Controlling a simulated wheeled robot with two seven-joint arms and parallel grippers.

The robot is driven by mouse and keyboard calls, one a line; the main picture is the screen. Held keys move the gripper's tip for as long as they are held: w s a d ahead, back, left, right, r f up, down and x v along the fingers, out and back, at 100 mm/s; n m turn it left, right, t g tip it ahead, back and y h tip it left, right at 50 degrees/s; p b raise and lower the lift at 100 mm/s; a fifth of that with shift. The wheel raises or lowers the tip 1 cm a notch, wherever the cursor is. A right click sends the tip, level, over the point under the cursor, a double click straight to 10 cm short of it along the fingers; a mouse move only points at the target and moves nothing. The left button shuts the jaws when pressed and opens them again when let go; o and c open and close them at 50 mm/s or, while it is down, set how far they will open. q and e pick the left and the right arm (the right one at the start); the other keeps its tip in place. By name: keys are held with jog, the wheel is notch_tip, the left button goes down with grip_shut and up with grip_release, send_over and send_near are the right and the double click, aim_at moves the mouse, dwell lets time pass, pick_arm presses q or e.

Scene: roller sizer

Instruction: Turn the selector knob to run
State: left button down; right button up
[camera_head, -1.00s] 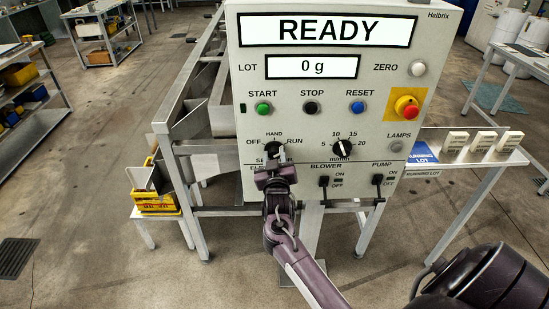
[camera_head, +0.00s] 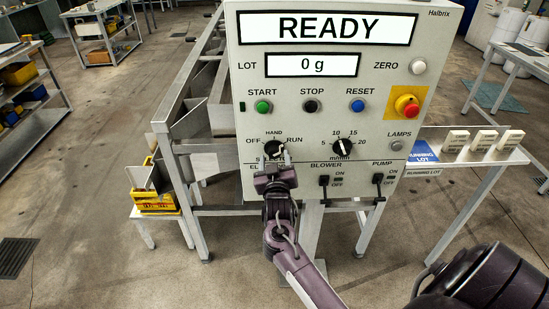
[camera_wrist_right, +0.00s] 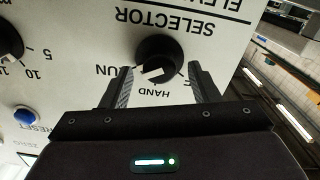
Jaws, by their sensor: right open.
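The black selector knob (camera_head: 273,148) is on the front panel, between the OFF and RUN labels and below HAND. In the right wrist view the knob (camera_wrist_right: 160,56) appears upside down, with a white mark on its HAND side; its exact direction is hard to tell. My right gripper (camera_head: 275,166) is in front of the panel, just below the knob and partly covering its label. In the right wrist view its open fingers (camera_wrist_right: 161,70) stand on either side of the knob with gaps, not clamped on it. My left gripper is not in view.
A speed dial (camera_head: 342,148) sits right of the selector. Start (camera_head: 263,107), stop (camera_head: 311,107) and reset (camera_head: 357,106) buttons are above. Blower (camera_head: 323,183) and pump (camera_head: 378,181) switches are lower right. The display (camera_head: 327,29) reads READY. A side table (camera_head: 486,155) holds white blocks.

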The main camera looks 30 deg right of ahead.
jog(key=b+v, duration=0.1)
jog(key=v, duration=0.5)
dwell(0.3)
jog(key=s+a+f+n+g+y, duration=0.2)
jog(key=s+a+f, duration=0.1)
jog(key=f, duration=0.8)
jog(key=s+a+f+n+g+y, duration=0.1)
jog(key=s+a+f+y, duration=0.2)
jog(key=f, duration=0.8)
jog(key=s+a+f+n+g+y, duration=0.2)
jog(key=s+a+f, duration=0.1)
jog(key=f, duration=0.8)
jog(key=s+a+f+g+y, duration=0.2)
jog(key=s+f+g, duration=0.2)
jog(key=s+f, duration=0.95)
jog(key=s+f+g, duration=0.2)
jog(key=s+f, duration=0.2)
jog(key=s, duration=0.7)
jog(key=s+f+g, duration=0.3)
jog(key=s+f, duration=0.1)
jog(key=s, duration=0.7)
jog(key=shift+s+n+y, duration=0.15)
jog(key=shift+n+y, duration=0.15)
jog(key=shift+n, duration=0.1)
